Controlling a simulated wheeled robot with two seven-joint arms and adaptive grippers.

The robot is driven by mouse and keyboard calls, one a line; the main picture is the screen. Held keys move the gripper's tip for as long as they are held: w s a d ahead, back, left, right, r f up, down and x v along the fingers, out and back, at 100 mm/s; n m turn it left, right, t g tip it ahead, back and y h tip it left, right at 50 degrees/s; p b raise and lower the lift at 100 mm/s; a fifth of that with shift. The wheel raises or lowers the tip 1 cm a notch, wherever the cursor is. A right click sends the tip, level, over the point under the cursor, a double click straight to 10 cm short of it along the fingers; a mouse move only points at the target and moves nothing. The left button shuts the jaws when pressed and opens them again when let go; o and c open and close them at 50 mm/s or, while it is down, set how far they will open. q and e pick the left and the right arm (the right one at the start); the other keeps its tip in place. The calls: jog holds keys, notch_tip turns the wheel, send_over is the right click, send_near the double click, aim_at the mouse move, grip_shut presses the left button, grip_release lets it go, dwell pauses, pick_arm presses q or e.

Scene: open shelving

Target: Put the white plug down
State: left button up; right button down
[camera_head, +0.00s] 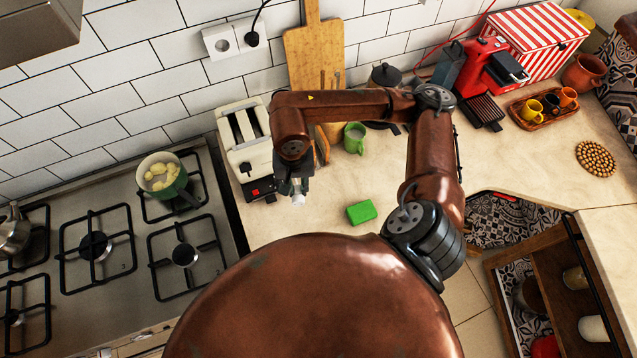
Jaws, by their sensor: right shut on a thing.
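The white plug (298,199) is at the fingertips of my right gripper (294,186), which is shut on it. The gripper points down over the counter, just right of the cream toaster (246,150). From this angle I cannot tell whether the plug touches the counter. My right arm arches over the counter from the right. My left gripper is not in view.
A green sponge (361,212) lies on the counter (400,185) right of the gripper. A green mug (354,138) and a cutting board (315,55) stand behind. The stove (120,235) is at left. A wall socket (222,42) holds a black plug.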

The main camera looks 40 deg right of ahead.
jog(key=s+m, duration=0.2)
jog(key=m, duration=0.1)
jog(key=shift+s+d, duration=0.15)
jog(key=shift+s, duration=0.05)
jog(key=w+d+f+p, duration=0.1)
jog(key=w+d+f, duration=0.1)
jog(key=d+f, duration=0.1)
jog(key=w+d+f+m+p, duration=0.1)
jog(key=w+d+f, duration=0.1)
jog(key=d+f, duration=0.1)
jog(key=w+d+f+m+p, duration=0.1)
jog(key=w+d+f, duration=0.1)
jog(key=d+f, duration=0.1)
jog(key=shift+w+d, duration=0.2)
jog(key=shift+d, duration=0.5)
jog(key=shift+w+d+f, duration=0.3)
jog(key=shift+d+f, duration=0.1)
jog(key=shift+f, duration=0.2)
notch_tip(320, 180, down, 3)
jog(key=shift+r+p, duration=0.1)
jog(key=shift+p, duration=0.7)
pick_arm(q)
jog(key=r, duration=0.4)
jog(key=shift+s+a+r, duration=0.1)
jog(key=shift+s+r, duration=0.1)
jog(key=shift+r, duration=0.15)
